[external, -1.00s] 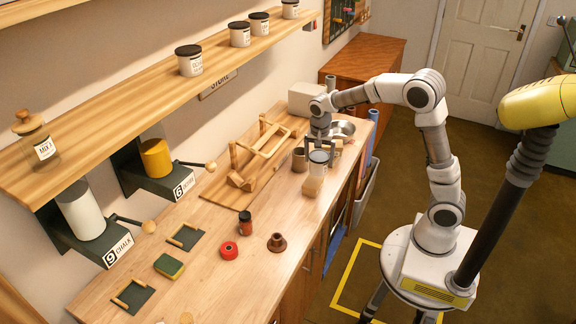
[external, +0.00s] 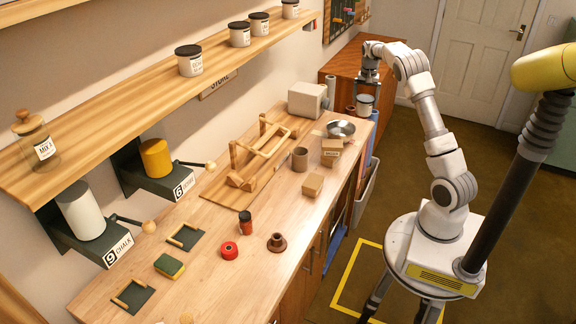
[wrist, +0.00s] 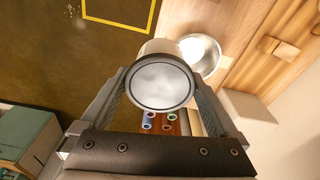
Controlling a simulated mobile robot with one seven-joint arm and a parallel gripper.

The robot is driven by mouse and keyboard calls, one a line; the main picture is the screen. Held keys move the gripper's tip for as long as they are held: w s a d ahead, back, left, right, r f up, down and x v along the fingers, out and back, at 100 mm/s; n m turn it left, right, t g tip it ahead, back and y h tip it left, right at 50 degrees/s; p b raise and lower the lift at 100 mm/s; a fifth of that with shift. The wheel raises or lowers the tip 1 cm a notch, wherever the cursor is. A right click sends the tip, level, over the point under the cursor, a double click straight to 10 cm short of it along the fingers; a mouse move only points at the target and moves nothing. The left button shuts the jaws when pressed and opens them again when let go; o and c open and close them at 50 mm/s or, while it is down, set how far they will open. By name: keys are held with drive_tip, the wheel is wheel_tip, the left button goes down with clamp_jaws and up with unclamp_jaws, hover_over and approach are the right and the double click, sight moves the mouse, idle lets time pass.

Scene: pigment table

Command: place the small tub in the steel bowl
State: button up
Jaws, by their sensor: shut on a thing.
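The small tub (external: 365,104), white with a dark-rimmed lid, is held in the air by my gripper (external: 369,80). In the external view it shows up and right of the steel bowl. In the wrist view the tub (wrist: 160,82) fills the space between the two fingers of my gripper (wrist: 160,95), lid facing the camera. The steel bowl (external: 341,128) stands at the far right end of the counter and looks empty. In the wrist view the bowl (wrist: 207,54) lies beside the tub, partly hidden by it.
Stacked cardboard boxes (external: 331,147) stand just in front of the bowl, with a brown cup (external: 300,159) and another box (external: 313,185) nearby. A pale box-shaped object (external: 307,99) is behind. Coloured rolls (wrist: 160,120) show below the tub in the wrist view.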

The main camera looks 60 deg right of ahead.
drive_tip(key=s+d+r, duration=0.1)
drive_tip(key=s+d, duration=0.3)
drive_tip(key=d, duration=0.2)
drive_tip(key=w+a+f+p, duration=0.2)
drive_tip(key=w+f+p, duration=0.2)
drive_tip(key=w+f, duration=0.6)
drive_tip(key=shift+w+f, duration=0.35)
drive_tip(key=shift+w, duration=0.15)
drive_tip(key=shift+a, duration=0.1)
drive_tip(key=shift+f+b, duration=0.4)
drive_tip(key=shift+f, duration=0.2)
drive_tip(key=o, duration=1.4)
